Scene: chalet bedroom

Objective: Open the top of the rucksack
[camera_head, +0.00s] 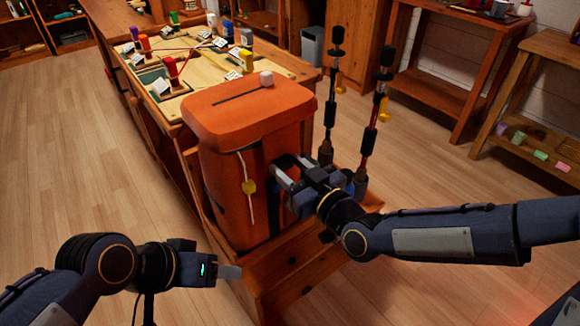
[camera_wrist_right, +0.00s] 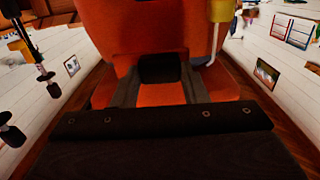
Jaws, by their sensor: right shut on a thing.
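The orange rucksack (camera_head: 240,190) stands upright on a wooden ledge, its top flap (camera_head: 250,105) lying down over it. A dark slit-like line and a pale knob (camera_head: 266,78) are on the flap. A white cord with a yellow toggle (camera_head: 249,187) hangs on its near side. My right gripper (camera_head: 283,178) is at the rucksack's right side, shut on a dark part of it. In the right wrist view a black piece (camera_wrist_right: 160,68) sits between the fingers against the orange fabric. My left gripper (camera_head: 228,272) is low in front, apart from the rucksack; its jaw gap is unclear.
Two upright dark poles (camera_head: 370,140) stand just behind my right gripper. A workbench with a board (camera_head: 190,62) of small coloured items and tags lies behind the rucksack. A shelf (camera_head: 540,85) is at the right. The floor at left is clear.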

